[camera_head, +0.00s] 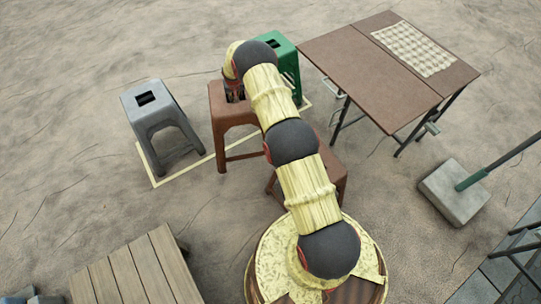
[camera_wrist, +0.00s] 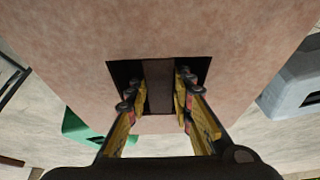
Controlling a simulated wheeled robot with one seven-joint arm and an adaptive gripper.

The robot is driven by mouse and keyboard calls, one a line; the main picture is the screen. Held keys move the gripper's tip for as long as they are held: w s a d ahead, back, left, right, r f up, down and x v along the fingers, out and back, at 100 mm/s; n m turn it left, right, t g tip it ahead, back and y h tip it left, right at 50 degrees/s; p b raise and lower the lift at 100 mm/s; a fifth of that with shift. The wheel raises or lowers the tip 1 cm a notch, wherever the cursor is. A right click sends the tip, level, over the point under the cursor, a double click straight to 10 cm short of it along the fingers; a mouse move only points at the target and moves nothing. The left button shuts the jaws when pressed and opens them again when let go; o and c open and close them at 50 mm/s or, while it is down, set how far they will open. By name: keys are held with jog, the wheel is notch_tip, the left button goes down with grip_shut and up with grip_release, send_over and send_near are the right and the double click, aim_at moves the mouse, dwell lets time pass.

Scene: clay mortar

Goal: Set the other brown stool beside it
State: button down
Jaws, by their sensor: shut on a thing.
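A brown stool (camera_head: 232,117) stands between the grey stool (camera_head: 152,102) and the green stool (camera_head: 287,58) in the head view. My gripper (camera_wrist: 158,88) reaches down into the square slot of its seat (camera_wrist: 160,35), one finger on each side of the middle bar, and is shut on that bar. Whether the stool's feet touch the ground is hard to tell. Another brown stool (camera_head: 336,172) is nearer my base, partly hidden behind my arm.
A pale yellow outline (camera_head: 185,170) lies on the ground around the stools. A brown folding table (camera_head: 365,75) with a checked cloth (camera_head: 414,48) stands at the upper right. A grey block with a handle (camera_head: 452,195) is at the right, a slatted wooden platform (camera_head: 135,272) at the lower left.

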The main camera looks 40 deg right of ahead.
jog(key=s+d+f+b, duration=0.2)
jog(key=d+f+b, duration=0.2)
jog(key=d+f, duration=0.4)
jog(key=s+d+f+b, duration=0.3)
jog(key=d+f+b, duration=0.1)
jog(key=d+f, duration=0.4)
jog(key=shift+s+f+m, duration=0.25)
jog(key=shift+f+m, duration=0.05)
jog(key=shift+f, duration=0.7)
jog(key=c, duration=1.7)
grip_release()
jog(key=shift+s+a+f, duration=0.1)
jog(key=shift+s, duration=0.05)
jog(key=shift+o, duration=0.7)
